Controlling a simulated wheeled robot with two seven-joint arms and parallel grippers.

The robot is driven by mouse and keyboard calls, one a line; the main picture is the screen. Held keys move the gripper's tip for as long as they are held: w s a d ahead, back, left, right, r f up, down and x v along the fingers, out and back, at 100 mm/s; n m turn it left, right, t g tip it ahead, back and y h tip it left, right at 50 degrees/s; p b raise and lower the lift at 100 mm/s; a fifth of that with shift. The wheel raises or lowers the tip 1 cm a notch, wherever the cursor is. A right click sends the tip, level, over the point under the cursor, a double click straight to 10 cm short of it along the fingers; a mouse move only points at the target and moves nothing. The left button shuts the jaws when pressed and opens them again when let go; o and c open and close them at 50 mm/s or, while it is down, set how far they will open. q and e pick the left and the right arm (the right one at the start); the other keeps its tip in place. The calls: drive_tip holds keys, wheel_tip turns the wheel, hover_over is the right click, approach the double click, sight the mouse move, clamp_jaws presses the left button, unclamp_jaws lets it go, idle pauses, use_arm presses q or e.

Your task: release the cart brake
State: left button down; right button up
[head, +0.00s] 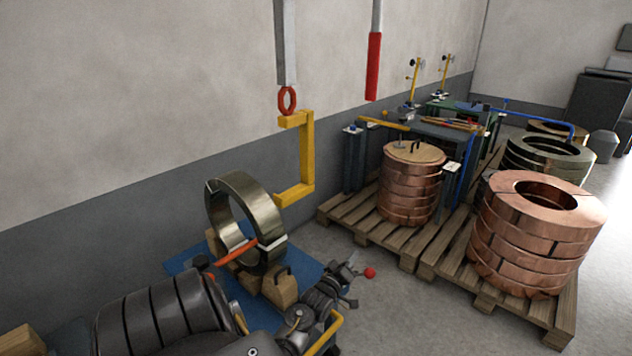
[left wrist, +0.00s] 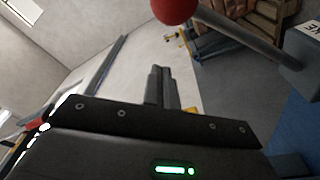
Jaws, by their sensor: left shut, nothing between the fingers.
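The brake lever's red ball knob (head: 370,273) shows just right of my left gripper (head: 349,268) in the head view. In the left wrist view the red knob (left wrist: 175,8) is at the top edge, on a grey rod (left wrist: 238,36) running right to a grey box (left wrist: 300,45) with partly cut-off lettering. My left gripper's fingers (left wrist: 160,88) are shut and empty, apart from the knob in that picture. The cart's blue deck (head: 182,257) carries wooden blocks and a banded steel coil (head: 221,198). My arm hides part of the cart. My right gripper is not in view.
A yellow C-hook (head: 307,155) hangs from a red ring (head: 287,100) above and behind the cart. Copper coils (head: 530,235) stand on wooden pallets (head: 430,262) to the right. Bare floor lies between the cart and pallets.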

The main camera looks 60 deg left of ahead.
use_arm(q)
drive_tip(key=v, duration=1.9)
drive_tip(key=shift+d+f+b, duration=0.15)
drive_tip(key=shift+d+b, duration=0.05)
drive_tip(key=shift+b, duration=0.15)
